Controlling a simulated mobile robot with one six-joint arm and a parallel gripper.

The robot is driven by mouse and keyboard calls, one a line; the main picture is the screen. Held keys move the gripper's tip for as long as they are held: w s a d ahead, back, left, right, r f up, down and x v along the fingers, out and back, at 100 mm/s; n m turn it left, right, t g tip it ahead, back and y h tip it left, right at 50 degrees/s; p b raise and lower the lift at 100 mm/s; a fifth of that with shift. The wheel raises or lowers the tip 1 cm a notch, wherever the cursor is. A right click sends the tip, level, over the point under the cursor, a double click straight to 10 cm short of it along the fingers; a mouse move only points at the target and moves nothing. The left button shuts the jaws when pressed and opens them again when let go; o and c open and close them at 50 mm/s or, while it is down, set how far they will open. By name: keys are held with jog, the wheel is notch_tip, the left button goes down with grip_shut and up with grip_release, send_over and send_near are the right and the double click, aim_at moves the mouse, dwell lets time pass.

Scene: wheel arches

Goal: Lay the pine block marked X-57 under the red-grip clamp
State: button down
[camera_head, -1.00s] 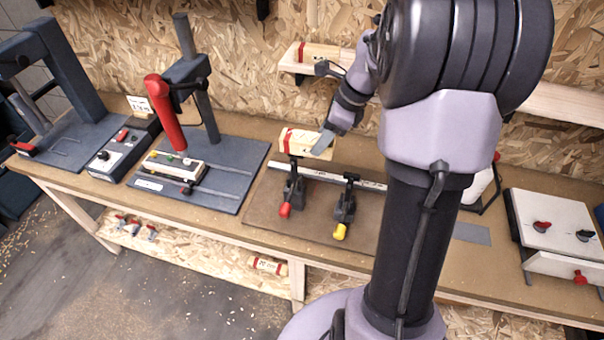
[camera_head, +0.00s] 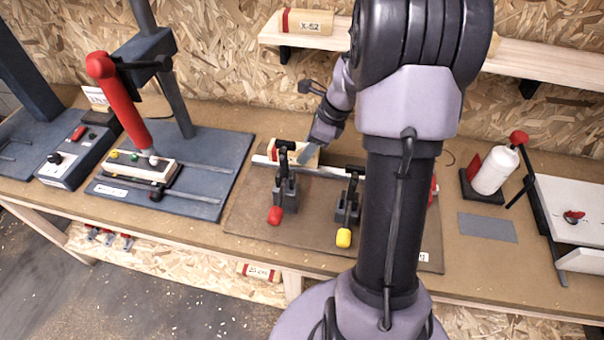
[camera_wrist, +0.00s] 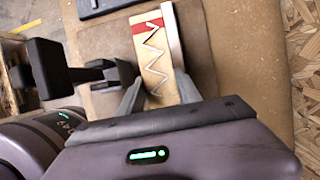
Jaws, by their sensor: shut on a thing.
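A pine block (camera_head: 302,150) with a red band is between the fingers of my gripper (camera_head: 309,158), just behind the red-grip clamp (camera_head: 284,190). The clamp's dark arm overlaps the block's left part in the head view. A dark clamp part (camera_wrist: 100,78) is close by on the left. I cannot tell whether the block rests on the board.
A yellow-grip clamp (camera_head: 346,210) stands to the right on the same brown board (camera_head: 250,205). A pale metal fence (camera_head: 330,172) runs behind the clamps. A block marked X-52 (camera_head: 307,22) lies on the wall shelf. A drill-press-like stand (camera_head: 165,80) is at left, a white bottle (camera_head: 495,170) at right.

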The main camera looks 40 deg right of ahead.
notch_tip(320, 180, down, 6)
jog(key=shift+f+b, duration=0.1)
jog(key=shift+b, duration=0.85)
jog(key=shift+f, duration=0.15)
jog(key=shift+f+b, duration=0.5)
jog(key=c, duration=0.8)
grip_release()
jog(key=shift+c, duration=0.2)
jog(key=shift+r, duration=0.15)
